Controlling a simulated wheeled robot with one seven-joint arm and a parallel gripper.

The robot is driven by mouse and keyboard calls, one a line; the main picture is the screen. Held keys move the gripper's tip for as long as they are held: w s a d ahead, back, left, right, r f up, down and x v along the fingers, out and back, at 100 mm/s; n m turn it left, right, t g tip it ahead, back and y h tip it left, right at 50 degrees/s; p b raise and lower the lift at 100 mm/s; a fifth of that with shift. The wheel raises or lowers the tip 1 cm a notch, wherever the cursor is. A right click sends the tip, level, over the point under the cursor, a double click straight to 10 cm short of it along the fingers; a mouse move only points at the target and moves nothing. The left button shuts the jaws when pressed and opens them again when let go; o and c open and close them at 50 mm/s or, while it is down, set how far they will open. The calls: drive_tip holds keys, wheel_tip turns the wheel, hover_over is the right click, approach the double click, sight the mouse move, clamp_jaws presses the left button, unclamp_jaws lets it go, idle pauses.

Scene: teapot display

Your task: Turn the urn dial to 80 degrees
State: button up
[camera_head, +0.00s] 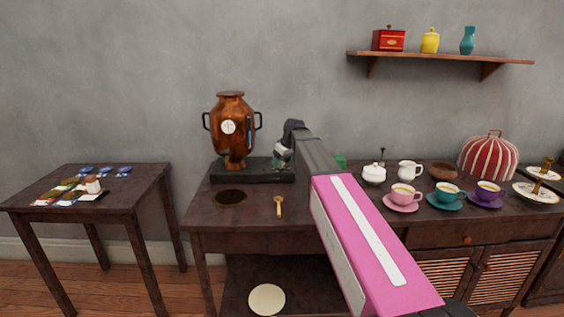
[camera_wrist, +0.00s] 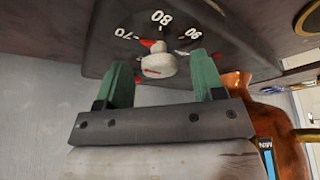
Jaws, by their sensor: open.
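The copper urn (camera_head: 231,105) stands on a black base (camera_head: 225,170) at the back of the table; part of its body also shows in the wrist view (camera_wrist: 290,135). The urn dial (camera_wrist: 158,65) is a pale round knob on a dark panel marked 70, 80 and 90. A red pointer tip shows above the knob, between 70 and 80 and nearer 70. My gripper (camera_wrist: 162,72) is open, its green fingers one on each side of the knob with gaps visible. In the head view my gripper (camera_head: 283,154) is at the base's right end and hides the dial.
A wooden spoon (camera_head: 279,206) and a dark round mat (camera_head: 231,198) lie in front of the urn. A white sugar bowl (camera_head: 374,174), a creamer (camera_head: 410,170) and several filled cups stand right of my arm. A side table (camera_head: 130,185) is at left.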

drive_tip(key=c, duration=0.9)
drive_tip(key=m+h, duration=0.1)
drive_tip(key=m, duration=0.1)
drive_tip(key=m+t, duration=0.1)
drive_tip(key=m, duration=0.2)
drive_tip(key=shift+s+a+m+h, duration=0.15)
drive_tip(key=shift+m+h, duration=0.15)
drive_tip(key=shift+h, duration=0.1)
drive_tip(key=m+h, duration=0.2)
drive_tip(key=m, duration=0.4)
drive_tip(key=shift+a, duration=0.15)
drive_tip(key=shift+h, duration=0.3)
drive_tip(key=o, duration=0.9)
